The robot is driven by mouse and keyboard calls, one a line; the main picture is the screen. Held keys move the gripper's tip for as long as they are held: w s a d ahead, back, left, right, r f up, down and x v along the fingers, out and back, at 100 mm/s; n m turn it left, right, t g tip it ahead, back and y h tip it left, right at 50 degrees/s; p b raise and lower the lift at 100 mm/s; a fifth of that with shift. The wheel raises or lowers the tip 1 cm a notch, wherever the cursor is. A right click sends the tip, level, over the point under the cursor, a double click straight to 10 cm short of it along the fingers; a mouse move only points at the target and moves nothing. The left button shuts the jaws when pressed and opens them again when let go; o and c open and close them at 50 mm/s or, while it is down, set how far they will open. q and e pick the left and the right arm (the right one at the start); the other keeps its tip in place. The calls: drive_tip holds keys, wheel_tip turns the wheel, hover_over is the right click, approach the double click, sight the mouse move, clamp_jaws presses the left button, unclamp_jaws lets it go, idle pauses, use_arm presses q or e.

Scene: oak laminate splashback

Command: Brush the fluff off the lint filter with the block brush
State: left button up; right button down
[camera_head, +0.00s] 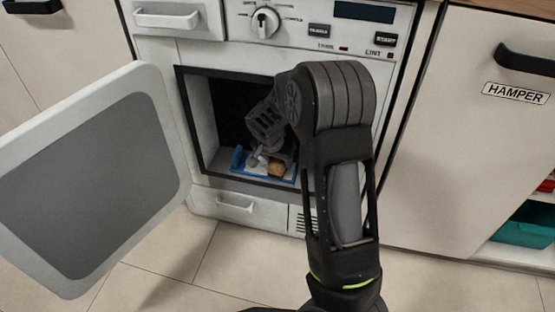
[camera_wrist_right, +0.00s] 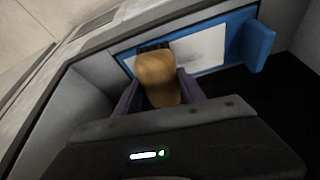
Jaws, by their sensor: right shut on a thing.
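The block brush (camera_head: 277,169) has a tan wooden body, and my right gripper (camera_head: 267,157) is shut on it inside the dryer opening. In the right wrist view the brush (camera_wrist_right: 157,78) sits between the two fingers of my right gripper (camera_wrist_right: 158,90), with dark bristles showing at its far side. The lint filter (camera_head: 238,160) lies on the floor of the opening, with a blue frame and a whitish panel. In the right wrist view the filter (camera_wrist_right: 205,47) lies beyond the brush; I cannot tell whether the bristles touch it. Fluff is not clearly distinguishable from the pale panel. My left gripper is out of view.
The dryer door (camera_head: 90,185) stands open at the left. My right arm blocks the opening's right side in the head view. A small drawer (camera_head: 236,206) sits below the opening. The hamper cabinet (camera_head: 470,150) stands at the right, beside a shelf with a teal bin (camera_head: 528,228).

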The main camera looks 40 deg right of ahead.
drive_tip(key=shift+s+d+f, duration=0.1)
drive_tip(key=shift+s+d, duration=0.45)
drive_tip(key=shift+s, duration=0.25)
drive_tip(key=shift+s+d+f, duration=0.1)
drive_tip(key=shift+s+d, duration=0.4)
drive_tip(key=shift+s, duration=0.25)
drive_tip(key=shift+r, duration=0.15)
drive_tip(key=shift+w, duration=0.1)
drive_tip(key=shift+w+a+r, duration=0.1)
drive_tip(key=shift+w+a, duration=0.45)
drive_tip(key=shift+w, duration=0.2)
drive_tip(key=shift+w+a+r, duration=0.1)
drive_tip(key=shift+w+a, duration=0.4)
drive_tip(key=shift+w, duration=0.25)
drive_tip(key=shift+w+a+f, duration=0.1)
drive_tip(key=shift+w+a, duration=0.45)
drive_tip(key=shift+w, duration=0.2)
drive_tip(key=shift+w+a+f, duration=0.1)
drive_tip(key=shift+w+a, duration=0.4)
drive_tip(key=shift+w, duration=0.25)
